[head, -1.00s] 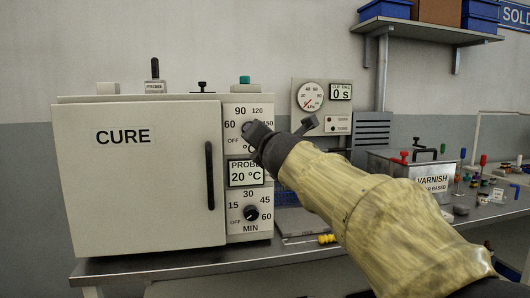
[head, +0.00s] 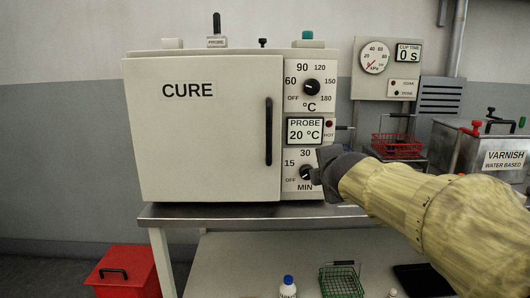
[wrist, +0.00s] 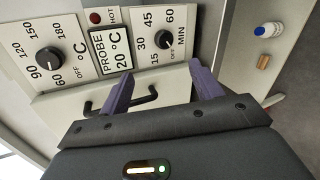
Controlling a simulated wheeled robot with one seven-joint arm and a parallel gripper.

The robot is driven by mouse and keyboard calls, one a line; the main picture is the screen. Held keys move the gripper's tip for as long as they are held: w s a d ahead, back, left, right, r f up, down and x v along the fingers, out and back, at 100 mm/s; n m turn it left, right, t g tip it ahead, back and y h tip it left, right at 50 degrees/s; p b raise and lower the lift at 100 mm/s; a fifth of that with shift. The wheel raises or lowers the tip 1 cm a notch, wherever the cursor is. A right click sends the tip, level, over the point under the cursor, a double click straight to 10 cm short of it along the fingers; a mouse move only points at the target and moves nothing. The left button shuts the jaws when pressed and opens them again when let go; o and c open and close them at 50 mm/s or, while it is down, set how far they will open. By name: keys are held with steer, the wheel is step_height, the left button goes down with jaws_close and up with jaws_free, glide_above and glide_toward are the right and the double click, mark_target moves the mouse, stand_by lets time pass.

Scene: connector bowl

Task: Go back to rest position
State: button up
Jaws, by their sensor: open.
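My gripper (head: 322,172) is in front of the lower right of the white CURE oven (head: 200,130), by the MIN timer knob (head: 306,172). In the wrist view my gripper (wrist: 160,85) shows two purple fingers spread apart with nothing between them. The oven panel and the MIN knob (wrist: 164,40) lie beyond the fingers. The temperature knob (head: 312,87) is higher on the panel. The probe display (head: 305,130) reads 20 °C. The oven door is shut, with a black vertical handle (head: 268,132).
The oven stands on a grey bench (head: 240,212). A red basket (head: 397,146) and a varnish tank (head: 480,150) are to the right. Below are a green basket (head: 341,281), a white bottle with a blue cap (head: 288,289) and a red bin (head: 124,272).

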steer(key=s+f+m+g, duration=0.3)
steer(key=s+f+m, duration=0.15)
steer(key=f, duration=0.55)
steer(key=s+f+m+g, duration=0.35)
steer(key=f+m, duration=0.25)
steer(key=f, duration=0.4)
steer(key=s+f+m+g, duration=0.5)
steer(key=s+f+m, duration=0.4)
steer(key=s+f, duration=0.45)
steer(key=w+d+p+v, duration=0.1)
steer(key=w+p+v, duration=0.2)
steer(key=p+v, duration=1.4)
steer(key=w+d+r+p+v, duration=0.1)
steer(key=w+p+v, duration=0.1)
steer(key=p+v, duration=1.6)
steer(key=shift+w+d+r+y, duration=0.15)
steer(key=shift+w+r+y, duration=0.2)
steer(key=shift+r+y, duration=0.1)
steer(key=shift+w+t, duration=0.1)
steer(key=shift+t, duration=0.15)
